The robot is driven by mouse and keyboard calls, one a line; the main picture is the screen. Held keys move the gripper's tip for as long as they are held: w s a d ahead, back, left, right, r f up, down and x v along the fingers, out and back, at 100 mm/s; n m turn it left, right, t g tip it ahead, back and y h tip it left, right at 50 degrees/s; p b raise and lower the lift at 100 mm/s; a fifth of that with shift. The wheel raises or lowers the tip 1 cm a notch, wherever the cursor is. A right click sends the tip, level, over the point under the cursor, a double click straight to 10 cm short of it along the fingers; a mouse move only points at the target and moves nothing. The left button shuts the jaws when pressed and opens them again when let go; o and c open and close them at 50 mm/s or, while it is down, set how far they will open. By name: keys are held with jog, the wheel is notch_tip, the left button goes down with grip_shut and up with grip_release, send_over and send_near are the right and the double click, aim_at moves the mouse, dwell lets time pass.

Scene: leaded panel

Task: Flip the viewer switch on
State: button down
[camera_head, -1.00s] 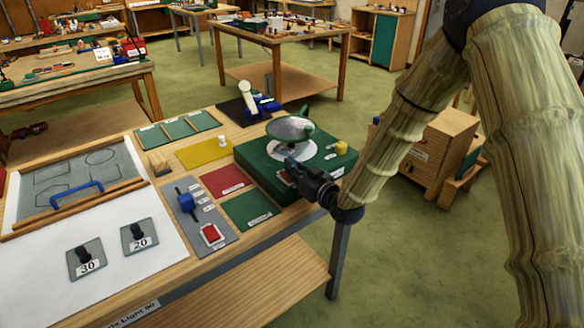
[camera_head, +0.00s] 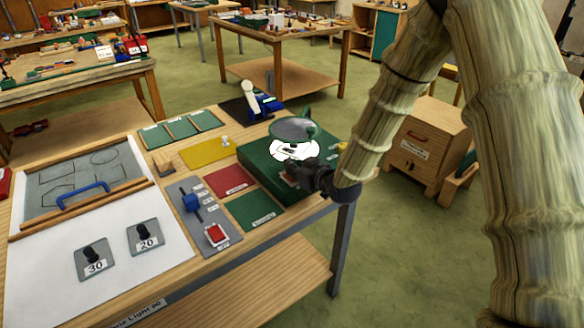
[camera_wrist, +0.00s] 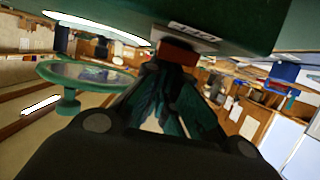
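The viewer is a green box (camera_head: 262,172) at the right end of the bench, with a round glass lens (camera_head: 291,129) above a brightly lit white disc (camera_head: 290,151). My gripper (camera_head: 293,174) is at the front of the box and hides most of the switch in the head view. In the wrist view, the red switch (camera_wrist: 178,53) sits beside a white label (camera_wrist: 190,32) on the box. The fingertips of my gripper (camera_wrist: 172,70) are together, at the red switch and apparently touching it. Nothing is seen held between them.
A grey plate with a blue lever (camera_head: 192,201) and a red button (camera_head: 216,235) lies to the left. Glass pieces marked 30 (camera_head: 95,262) and 20 (camera_head: 146,237) rest on the white surface. A wooden cabinet (camera_head: 425,145) stands beyond the arm.

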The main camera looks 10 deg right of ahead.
jog(key=shift+a, duration=0.1)
